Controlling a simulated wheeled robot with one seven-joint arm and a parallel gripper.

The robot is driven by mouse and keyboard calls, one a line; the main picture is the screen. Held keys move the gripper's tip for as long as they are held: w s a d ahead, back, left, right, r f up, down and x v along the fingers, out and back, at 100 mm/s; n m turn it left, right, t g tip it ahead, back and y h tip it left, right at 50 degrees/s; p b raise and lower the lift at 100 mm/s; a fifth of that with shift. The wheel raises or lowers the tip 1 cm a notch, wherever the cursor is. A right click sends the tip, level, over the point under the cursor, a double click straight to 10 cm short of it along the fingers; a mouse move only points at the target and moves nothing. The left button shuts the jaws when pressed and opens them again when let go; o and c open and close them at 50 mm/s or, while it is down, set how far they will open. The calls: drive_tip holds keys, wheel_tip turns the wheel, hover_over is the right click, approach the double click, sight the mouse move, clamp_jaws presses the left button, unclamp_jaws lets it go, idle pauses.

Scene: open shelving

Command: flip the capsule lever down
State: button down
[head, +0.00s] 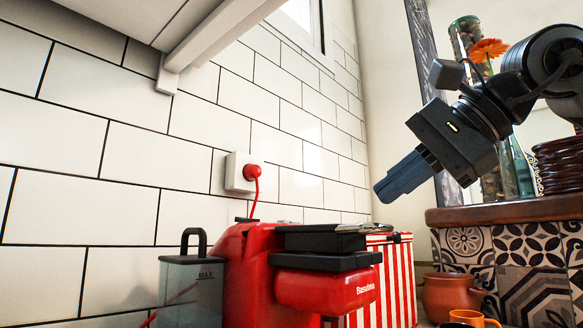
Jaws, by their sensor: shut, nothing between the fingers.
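A red coffee machine (325,292) with "Basulma"-like lettering stands in the lower middle. Its black lever (322,242) seems to be the flat piece that lies about level along the top, above a thick dark band; I cannot tell its exact outline. A clear water tank (190,290) with a black handle stands at the machine's left side. My gripper (388,190) is up and to the right of the machine, apart from it. Its blue-grey fingers are together, point down and left, and hold nothing.
A red-and-white striped box (397,285) stands just behind the machine's right side. A brown pot (447,295) and orange cups (467,317) are at lower right. A tiled ledge (500,245) with a wooden top carries vases. A white shelf (215,35) overhangs at upper left.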

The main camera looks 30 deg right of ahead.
drive_tip(key=shift+s+d+f+b, duration=0.1)
drive_tip(key=shift+s+f+b, duration=0.1)
drive_tip(key=shift+f+b, duration=0.6)
drive_tip(key=shift+s+f+b, duration=0.2)
drive_tip(key=shift+f+b, duration=0.5)
drive_tip(key=shift+f, duration=0.15)
drive_tip(key=shift+f, duration=0.2)
drive_tip(key=p+v, duration=0.2)
drive_tip(key=v, duration=0.6)
drive_tip(key=shift+r, duration=0.3)
drive_tip(key=shift+w, duration=0.1)
